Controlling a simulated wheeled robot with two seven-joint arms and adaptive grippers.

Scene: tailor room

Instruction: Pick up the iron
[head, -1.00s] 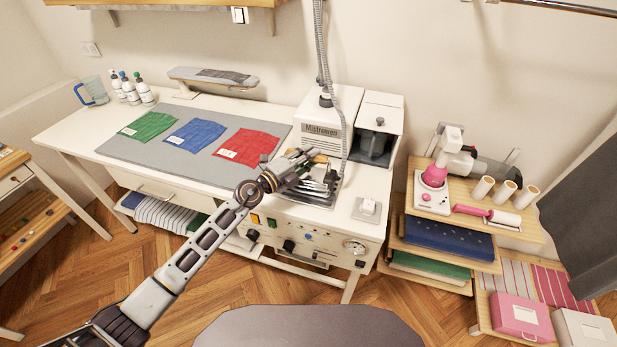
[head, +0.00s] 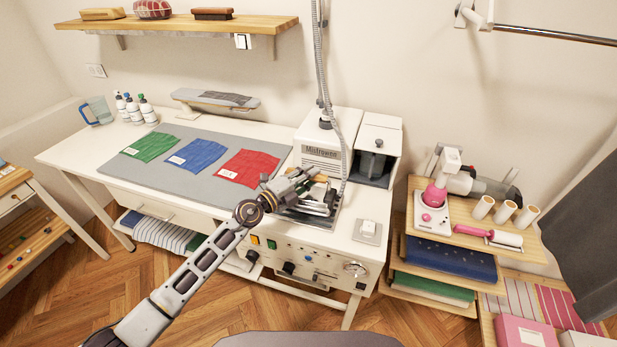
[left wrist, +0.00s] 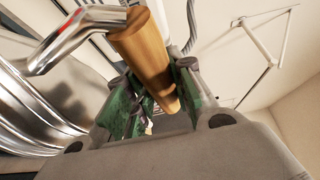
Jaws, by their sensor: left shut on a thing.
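The iron (head: 318,208) has a shiny metal body and a wooden handle. In the head view it is at the front of the white steam station, over its dark rest plate; I cannot tell whether it touches the plate. My left gripper (head: 302,184) is at the handle and covers much of it. In the left wrist view the wooden handle (left wrist: 143,52) lies between the green pads of my left gripper (left wrist: 155,103), which is shut on it. The metal body (left wrist: 40,105) shows at the left there. My right gripper is not in view.
The steam station (head: 325,150) with its hanging hose (head: 322,60) stands just behind the iron. A grey mat (head: 120,178) with green, blue and red cloths lies to the left. A shelf unit (head: 440,250) stands further right.

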